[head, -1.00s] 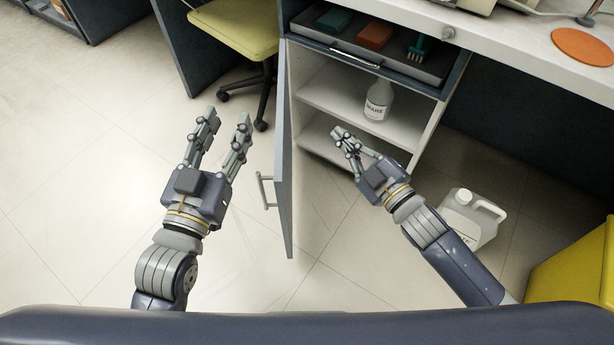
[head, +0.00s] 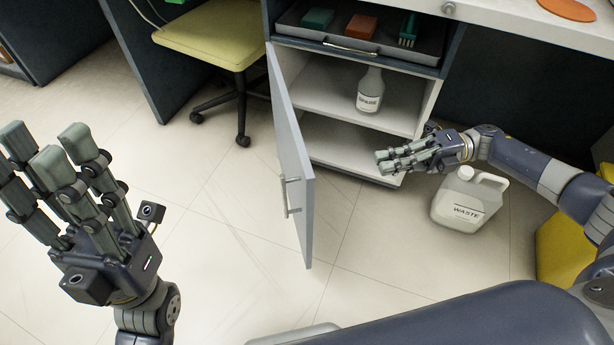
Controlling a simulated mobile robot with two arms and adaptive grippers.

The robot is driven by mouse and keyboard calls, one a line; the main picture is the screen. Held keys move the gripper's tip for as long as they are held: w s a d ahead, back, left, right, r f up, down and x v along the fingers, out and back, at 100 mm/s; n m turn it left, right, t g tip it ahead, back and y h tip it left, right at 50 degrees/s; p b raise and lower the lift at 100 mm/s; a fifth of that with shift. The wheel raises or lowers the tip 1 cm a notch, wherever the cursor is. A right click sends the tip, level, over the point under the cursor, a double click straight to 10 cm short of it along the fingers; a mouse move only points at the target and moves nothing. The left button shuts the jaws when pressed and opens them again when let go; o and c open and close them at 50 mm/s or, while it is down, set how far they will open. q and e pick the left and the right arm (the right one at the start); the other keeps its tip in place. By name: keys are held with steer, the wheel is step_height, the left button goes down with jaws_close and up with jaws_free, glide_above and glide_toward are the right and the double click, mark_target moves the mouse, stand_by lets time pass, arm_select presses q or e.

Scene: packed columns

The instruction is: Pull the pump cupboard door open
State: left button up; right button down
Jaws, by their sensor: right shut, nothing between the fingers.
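The cupboard door (head: 290,150) stands swung wide open, hinged at the cupboard's left side and jutting out toward me. Its bar handle (head: 287,196) is on the door's left face, near the free edge. The open cupboard shows a white shelf (head: 330,98) with a labelled bottle (head: 370,90) on it. My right gripper (head: 382,162) is shut and empty, in front of the cupboard's lower right part, to the right of the door and apart from it. My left gripper (head: 45,150) is open and empty, large in the left foreground, well away from the door.
A white waste jug (head: 467,198) stands on the floor below my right forearm. A drawer (head: 350,45) above the shelves holds several items. A yellow-green chair (head: 212,35) stands left of the cupboard. A yellow bin (head: 562,250) is at right. The floor left of the door is clear.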

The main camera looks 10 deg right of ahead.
steer(key=a+b, duration=0.2)
steer(key=a, duration=1.1)
steer(key=shift+a, duration=0.15)
steer(key=shift+s, duration=0.15)
